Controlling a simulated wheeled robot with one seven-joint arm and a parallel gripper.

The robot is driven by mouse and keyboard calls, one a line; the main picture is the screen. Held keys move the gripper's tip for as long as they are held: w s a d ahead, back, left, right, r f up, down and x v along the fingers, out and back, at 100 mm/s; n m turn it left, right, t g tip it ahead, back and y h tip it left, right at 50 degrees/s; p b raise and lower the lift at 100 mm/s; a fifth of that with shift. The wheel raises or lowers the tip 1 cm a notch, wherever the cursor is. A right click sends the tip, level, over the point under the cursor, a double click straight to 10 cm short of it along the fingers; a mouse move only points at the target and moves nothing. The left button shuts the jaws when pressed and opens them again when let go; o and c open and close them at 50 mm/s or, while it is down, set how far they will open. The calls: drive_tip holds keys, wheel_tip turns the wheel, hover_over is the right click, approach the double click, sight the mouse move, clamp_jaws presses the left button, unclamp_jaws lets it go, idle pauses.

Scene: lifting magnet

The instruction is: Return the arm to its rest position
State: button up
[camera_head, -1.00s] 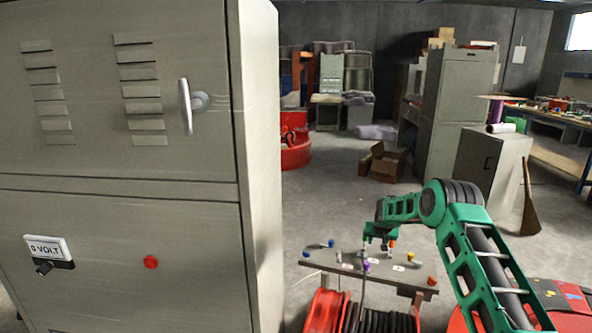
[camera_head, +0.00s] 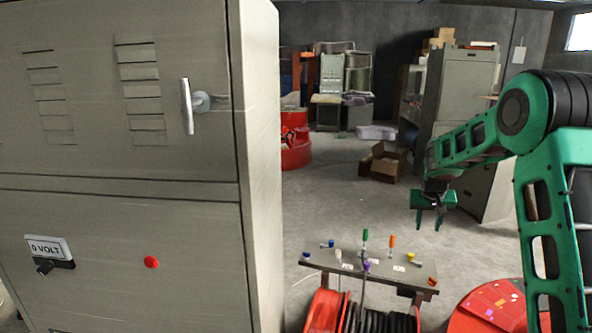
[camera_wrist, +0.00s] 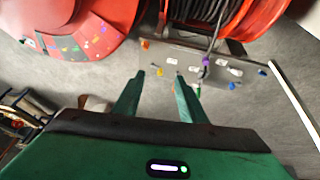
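My green arm reaches in from the right of the head view. My gripper (camera_head: 429,221) hangs fingers down in the air, to the right of and above the small board table (camera_head: 390,279). Its two fingers stand apart with nothing between them.
A large grey cabinet (camera_head: 120,230) with a handle and a red button fills the left. A red cable reel (camera_head: 322,312) is below the table. A red round surface with coloured bits (camera_head: 490,303) is at lower right. An open cardboard box (camera_head: 384,164) lies on the floor behind.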

drive_tip(key=s+d+r+m+g, duration=0.1)
drive_tip(key=s+r, duration=0.4)
drive_tip(key=s, duration=0.9)
drive_tip(key=s+d+r+m+g, duration=0.15)
drive_tip(key=s+r, duration=0.25)
drive_tip(key=s, duration=0.9)
drive_tip(key=s+a+f+y, duration=0.1)
drive_tip(key=s+a, duration=0.1)
drive_tip(key=s, duration=1.1)
drive_tip(key=s+a+f+g+y, duration=0.1)
drive_tip(key=s+a, duration=0.2)
drive_tip(key=s, duration=1)
drive_tip(key=shift+s+a+y, duration=0.15)
drive_tip(key=shift+a+y, duration=0.1)
drive_tip(key=shift+y, duration=0.15)
drive_tip(key=shift+g, duration=0.25)
drive_tip(key=shift+w+f, duration=0.25)
drive_tip(key=shift+w, duration=0.4)
